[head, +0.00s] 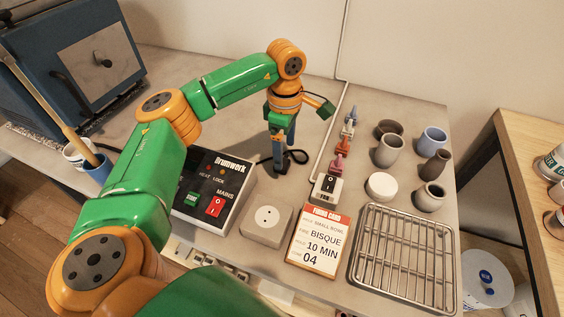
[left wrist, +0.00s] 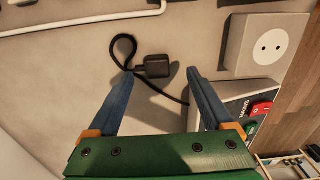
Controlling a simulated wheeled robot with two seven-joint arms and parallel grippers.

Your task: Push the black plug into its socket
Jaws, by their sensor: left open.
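The black plug (left wrist: 155,66) lies on the grey worktop with its black cable looping beside it. In the left wrist view it appears between the fingertips of my open left gripper (left wrist: 161,73), nearer the left finger, with no visible contact. My right gripper is out of view.
A black control box (head: 216,185) with a red mains switch stands left of the socket. A firing card (head: 319,241) and a wire rack (head: 404,258) lie to its right. A blue kiln (head: 75,60) is back left.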

